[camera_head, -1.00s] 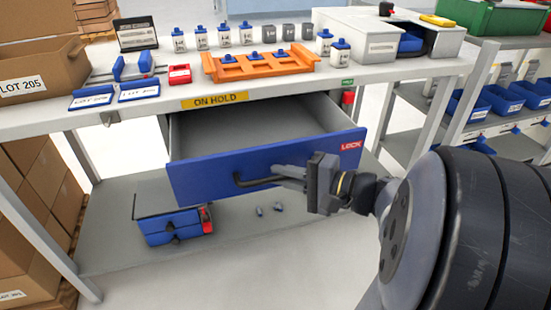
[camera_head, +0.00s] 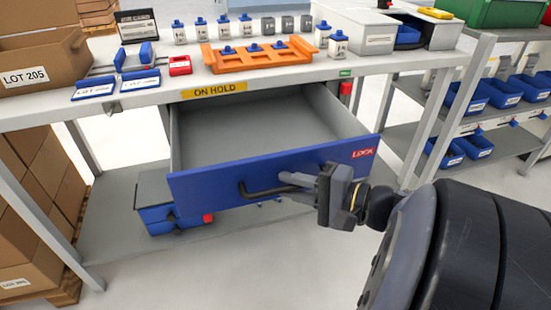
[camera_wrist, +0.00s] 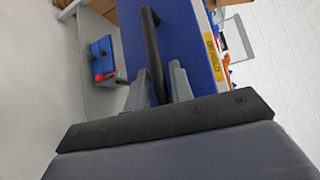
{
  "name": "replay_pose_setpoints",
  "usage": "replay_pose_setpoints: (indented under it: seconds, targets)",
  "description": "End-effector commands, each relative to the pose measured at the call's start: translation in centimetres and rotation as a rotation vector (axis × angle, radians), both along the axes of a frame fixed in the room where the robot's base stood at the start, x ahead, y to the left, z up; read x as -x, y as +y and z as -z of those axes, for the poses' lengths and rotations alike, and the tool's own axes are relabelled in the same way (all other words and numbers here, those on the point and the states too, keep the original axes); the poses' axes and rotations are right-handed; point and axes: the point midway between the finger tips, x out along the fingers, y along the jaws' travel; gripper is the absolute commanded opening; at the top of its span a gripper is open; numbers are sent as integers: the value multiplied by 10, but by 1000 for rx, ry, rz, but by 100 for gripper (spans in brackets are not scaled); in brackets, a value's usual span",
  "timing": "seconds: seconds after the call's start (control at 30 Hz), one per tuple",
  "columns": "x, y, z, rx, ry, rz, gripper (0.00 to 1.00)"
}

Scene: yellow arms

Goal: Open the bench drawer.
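The bench drawer (camera_head: 220,185) has a blue front with a LOCK label and a grey interior. It stands pulled well out from under the bench top, and its visible inside is empty. Its dark bar handle (camera_head: 262,190) is on the front face. My gripper (camera_head: 287,183) is at the right part of this handle. In the wrist view the handle (camera_wrist: 150,40) runs between the two grey fingers of my gripper (camera_wrist: 158,78), which are closed around it. The blue drawer front (camera_wrist: 183,38) fills the middle of that view.
The workbench (camera_head: 130,105) carries an orange rack (camera_head: 258,57), several bottles and small trays. A blue-fronted unit (camera_head: 157,218) stands on the shelf below. Cartons (camera_head: 35,190) are at the left, and a shelf with blue bins (camera_head: 500,95) is at the right. Floor in front is clear.

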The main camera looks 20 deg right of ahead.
Motion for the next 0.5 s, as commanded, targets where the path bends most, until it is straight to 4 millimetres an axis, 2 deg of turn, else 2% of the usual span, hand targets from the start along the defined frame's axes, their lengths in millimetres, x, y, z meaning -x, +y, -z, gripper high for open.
replay_pose_setpoints:
  seconds: [0.27, 0.5]
  targets:
    - [1, -2, -1, 0, 0, 2, 22]
    - [14, -17, -5, 0, 0, 5, 22]
